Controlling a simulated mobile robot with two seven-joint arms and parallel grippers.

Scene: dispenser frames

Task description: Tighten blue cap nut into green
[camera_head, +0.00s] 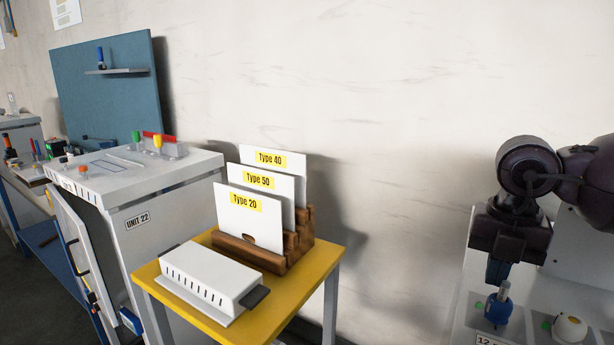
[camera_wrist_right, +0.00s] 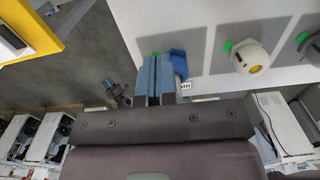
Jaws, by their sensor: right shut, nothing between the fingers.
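A blue cap nut (camera_head: 497,309) sits on a pale panel at the lower right of the head view. A small grey pin-like part shows at its top. It also shows in the right wrist view (camera_wrist_right: 179,63), beside my fingertips. Small green marks lie on the panel, one (camera_head: 479,304) left of the blue cap and one (camera_wrist_right: 228,46) by the white cap. My right gripper (camera_head: 497,272) points down just above the blue cap; in the wrist view its fingers (camera_wrist_right: 158,72) are together and empty. Whether they touch the cap cannot be told. My left gripper is not in view.
A white cap (camera_head: 570,328) stands right of the blue one on the same panel. A yellow table (camera_head: 325,271) holds a wooden rack (camera_head: 262,257) of Type cards and a white vented box (camera_head: 212,280). A grey cabinet (camera_head: 165,215) marked Unit 22 is further left.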

